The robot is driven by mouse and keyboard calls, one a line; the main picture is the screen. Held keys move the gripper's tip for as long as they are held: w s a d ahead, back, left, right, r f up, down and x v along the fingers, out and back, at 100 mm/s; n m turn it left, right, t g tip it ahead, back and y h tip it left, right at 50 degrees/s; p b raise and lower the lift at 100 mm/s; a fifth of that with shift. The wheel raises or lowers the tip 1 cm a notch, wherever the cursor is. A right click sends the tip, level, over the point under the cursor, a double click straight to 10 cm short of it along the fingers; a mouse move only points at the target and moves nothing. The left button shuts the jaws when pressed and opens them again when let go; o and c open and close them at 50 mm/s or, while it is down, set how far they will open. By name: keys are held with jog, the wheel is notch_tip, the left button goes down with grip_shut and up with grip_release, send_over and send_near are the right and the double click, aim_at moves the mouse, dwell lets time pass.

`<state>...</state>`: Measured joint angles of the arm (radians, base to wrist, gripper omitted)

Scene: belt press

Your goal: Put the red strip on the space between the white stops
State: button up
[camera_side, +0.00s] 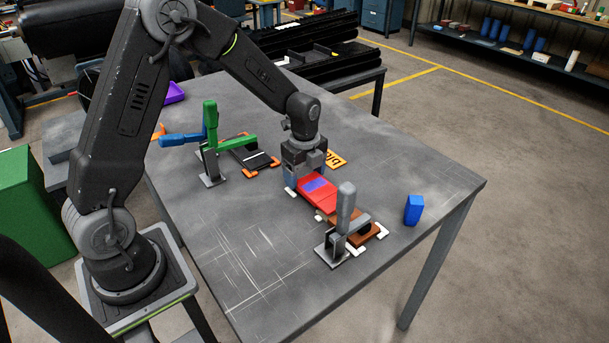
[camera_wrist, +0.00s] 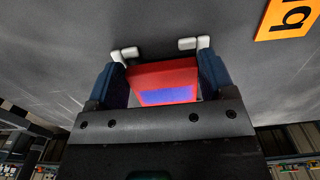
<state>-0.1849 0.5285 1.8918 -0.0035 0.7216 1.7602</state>
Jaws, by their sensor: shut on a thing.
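The red strip (camera_side: 322,201), with a blue-violet patch on it, lies low over the table in the side view, reaching from my gripper toward the grey clamp. My gripper (camera_side: 305,178) is shut on the strip's far end. In the wrist view the red strip (camera_wrist: 162,76) sits between the two blue fingers of my gripper (camera_wrist: 163,85). Two white stops (camera_wrist: 124,54) and (camera_wrist: 194,43) show just beyond the strip's end. In the side view a white stop (camera_side: 290,191) shows beside my gripper. Whether the strip touches the table is hard to tell.
A grey toggle clamp (camera_side: 345,215) stands by a brown strip (camera_side: 362,233) with more white stops (camera_side: 382,231). A green and blue clamp (camera_side: 210,142) stands left near a black piece with orange corners (camera_side: 262,162). A blue block (camera_side: 413,210) stands right. The table's front left is clear.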

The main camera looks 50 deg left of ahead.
jog(key=shift+r, duration=1.55)
jog(key=n, duration=0.2)
jog(key=d+n, duration=0.1)
jog(key=n, duration=0.5)
jog(key=shift+d+n, duration=0.25)
jog(key=shift+n, duration=0.05)
jog(key=n, duration=0.5)
jog(key=shift+d, duration=0.4)
jog(key=n, duration=0.4)
jog(key=shift+d, duration=0.25)
jog(key=shift+w+a+r, duration=0.1)
jog(key=shift+w+a, duration=0.1)
jog(key=shift+a, duration=0.05)
jog(key=shift+n, duration=0.3)
jog(key=w+a+r, duration=0.1)
jog(key=a, duration=0.2)
jog(key=w+a, duration=0.1)
jog(key=a, duration=0.3)
jog(key=w+a+r, duration=0.1)
jog(key=a, duration=0.3)
jog(key=shift+w+r, duration=0.3)
jog(key=shift+w, duration=0.1)
notch_tip(320, 180, up, 3)
send_over(272, 140)
notch_tip(272, 140, down, 10)
jog(key=shift+s+r, duration=0.1)
jog(key=shift+f, duration=0.2)
